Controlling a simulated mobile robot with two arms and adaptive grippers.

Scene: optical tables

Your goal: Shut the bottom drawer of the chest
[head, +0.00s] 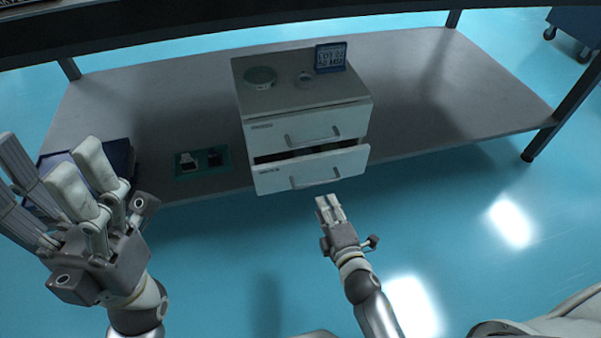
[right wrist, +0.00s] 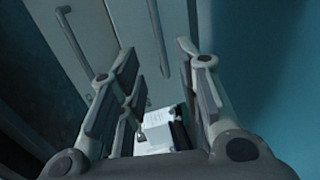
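The white chest (head: 252,95) stands on the grey lower shelf of the table. Its top drawer (head: 290,131) looks shut. Its bottom drawer (head: 275,183) is pulled out a little, with a dark gap above its front and a bar handle (head: 315,178) on it. My right gripper (head: 328,202) is just in front of and below the bottom drawer, apart from it in the head view. In the right wrist view its fingers (right wrist: 155,72) are spread with a gap between them, facing the drawer fronts (right wrist: 115,25). My left gripper (head: 45,175) is open and empty at the left.
On the chest lie a round green-grey item (head: 261,76), a small ring-like item (head: 304,78) and a blue display (head: 330,57). A green tray (head: 203,162) and a dark blue bin (head: 118,158) are to the left. The floor before the chest is clear.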

